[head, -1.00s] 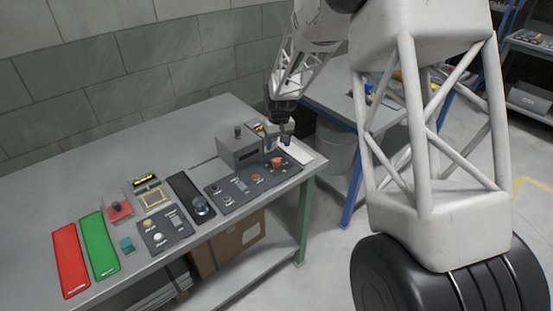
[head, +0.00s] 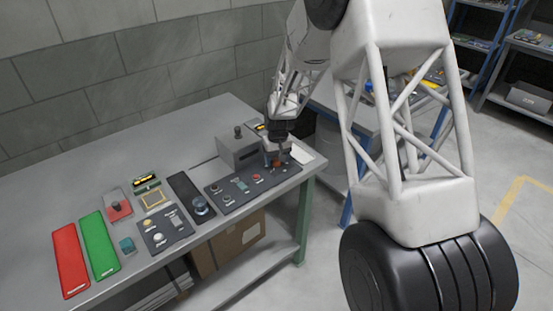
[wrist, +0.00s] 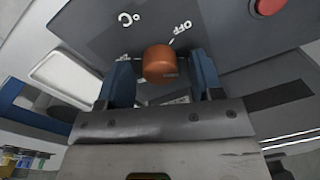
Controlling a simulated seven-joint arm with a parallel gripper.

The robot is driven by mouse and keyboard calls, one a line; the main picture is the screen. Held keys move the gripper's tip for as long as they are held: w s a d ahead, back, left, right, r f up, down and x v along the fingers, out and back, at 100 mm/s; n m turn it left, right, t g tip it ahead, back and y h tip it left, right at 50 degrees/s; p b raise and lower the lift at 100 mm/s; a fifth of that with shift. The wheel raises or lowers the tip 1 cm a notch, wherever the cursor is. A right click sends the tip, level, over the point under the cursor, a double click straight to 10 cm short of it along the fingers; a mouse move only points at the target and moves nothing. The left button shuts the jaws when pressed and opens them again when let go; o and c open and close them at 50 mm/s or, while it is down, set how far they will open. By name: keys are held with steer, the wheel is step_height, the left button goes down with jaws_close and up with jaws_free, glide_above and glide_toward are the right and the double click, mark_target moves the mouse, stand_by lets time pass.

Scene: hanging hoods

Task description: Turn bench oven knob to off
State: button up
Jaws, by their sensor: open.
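The orange oven knob (wrist: 159,64) stands on a dark grey panel (wrist: 215,35) marked "°C" and "OFF". In the wrist view the OFF mark lies up and right of the knob. My gripper (wrist: 160,82) is open, with its two blue fingers on either side of the knob's lower part; I cannot tell whether they touch it. In the head view my gripper (head: 277,160) is over the right end of the panel (head: 235,192) and partly hides the knob (head: 276,163).
A grey box with a knob (head: 238,148) stands close to the left of my gripper. A red button (head: 256,177) is nearby on the panel. A white card (head: 301,155) lies near the bench's right edge. Red (head: 70,262) and green (head: 100,245) strips lie far left.

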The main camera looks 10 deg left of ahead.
steer(key=shift+c, duration=0.3)
steer(key=c, duration=0.9)
steer(key=shift+o, duration=0.2)
steer(key=shift+n, duration=0.4)
steer(key=n, duration=1.1)
steer(key=shift+a+h, duration=0.1)
steer(key=shift+h, duration=0.2)
steer(key=o, duration=0.9)
